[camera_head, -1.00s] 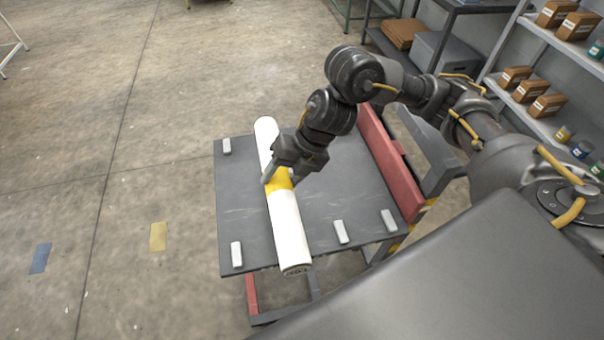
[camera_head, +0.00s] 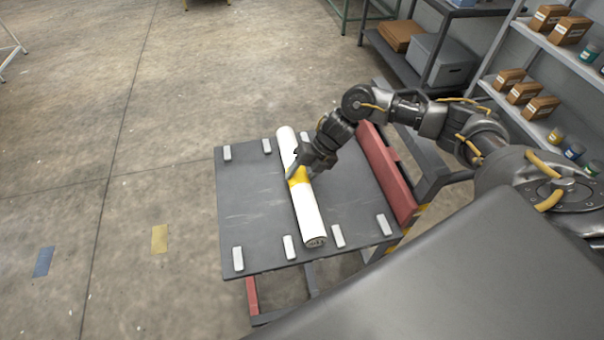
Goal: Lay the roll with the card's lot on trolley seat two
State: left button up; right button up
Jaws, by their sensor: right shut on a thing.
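A white roll (camera_head: 308,218) with a yellow band around its middle lies lengthwise over the dark grey trolley top (camera_head: 255,205). My right gripper (camera_head: 300,175) is shut on the roll at the yellow band, from above. The roll's near end is between two pale blocks, the left one (camera_head: 289,247) and the right one (camera_head: 338,236). I cannot tell whether the roll rests on the top or hangs just over it. Dark marks on its near end are too small to read. No card shows. My left gripper is not in view.
More pale blocks stand at the trolley's near left corner (camera_head: 238,258), near right (camera_head: 383,224) and far edge (camera_head: 227,152). A red rail (camera_head: 388,172) runs along the right side. Shelves with boxes (camera_head: 523,92) stand at right.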

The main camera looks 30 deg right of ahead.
jog(key=shift+f, duration=0.75)
jog(key=o, duration=1)
jog(key=shift+c, duration=0.2)
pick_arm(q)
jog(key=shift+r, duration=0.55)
pick_arm(e)
jog(key=shift+r, duration=0.1)
jog(key=shift+d+r, duration=0.2)
jog(key=shift+r, duration=0.05)
pick_arm(q)
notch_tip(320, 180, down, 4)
jog(key=b, duration=0.3)
jog(key=shift+b, duration=0.4)
pick_arm(e)
jog(key=v, duration=1.1)
